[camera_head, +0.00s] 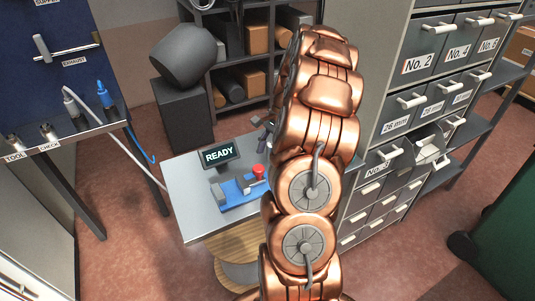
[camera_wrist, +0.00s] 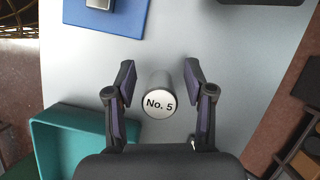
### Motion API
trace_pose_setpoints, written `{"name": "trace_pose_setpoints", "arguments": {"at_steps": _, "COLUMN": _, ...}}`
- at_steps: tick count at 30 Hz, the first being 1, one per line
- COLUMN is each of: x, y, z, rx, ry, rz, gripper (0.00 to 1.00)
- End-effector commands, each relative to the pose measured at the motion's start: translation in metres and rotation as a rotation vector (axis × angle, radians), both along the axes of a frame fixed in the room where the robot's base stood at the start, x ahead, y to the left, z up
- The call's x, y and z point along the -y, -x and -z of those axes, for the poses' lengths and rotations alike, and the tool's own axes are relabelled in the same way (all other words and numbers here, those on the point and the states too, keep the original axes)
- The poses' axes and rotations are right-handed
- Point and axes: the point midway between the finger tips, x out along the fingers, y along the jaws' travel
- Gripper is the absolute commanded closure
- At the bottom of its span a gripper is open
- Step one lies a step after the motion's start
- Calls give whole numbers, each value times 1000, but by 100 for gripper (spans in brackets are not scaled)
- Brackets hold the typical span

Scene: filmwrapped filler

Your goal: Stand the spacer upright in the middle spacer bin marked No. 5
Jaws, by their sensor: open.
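The spacer (camera_wrist: 158,103) is a grey cylinder on the grey table, its round white end face reading "No. 5" turned toward the wrist camera. My gripper (camera_wrist: 158,70) is open, with one finger on each side of the spacer and gaps visible on both sides. In the head view my arm hides the spacer, and only a dark bit of the gripper (camera_head: 263,130) shows. The drawer cabinet at right has an open drawer (camera_head: 431,148) in its middle part. Drawers marked No. 2 (camera_head: 418,64) and No. 3 (camera_head: 377,170) are shut.
A teal open box (camera_wrist: 57,130) stands left of my gripper. On the table (camera_head: 185,193) are a blue fixture (camera_head: 238,193) with a red knob and a READY display (camera_head: 219,155). A dark shelf (camera_head: 240,65) stands behind. A green object (camera_head: 505,225) is at far right.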

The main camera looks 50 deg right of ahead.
Motion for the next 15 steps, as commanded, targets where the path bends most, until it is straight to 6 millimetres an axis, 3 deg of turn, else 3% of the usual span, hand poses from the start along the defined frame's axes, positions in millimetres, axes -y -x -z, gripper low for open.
{"name": "trace_pose_setpoints", "arguments": {"at_steps": 15, "x": 26, "y": 1, "z": -59, "rx": 3, "ry": 3, "rz": 1, "gripper": 47}}
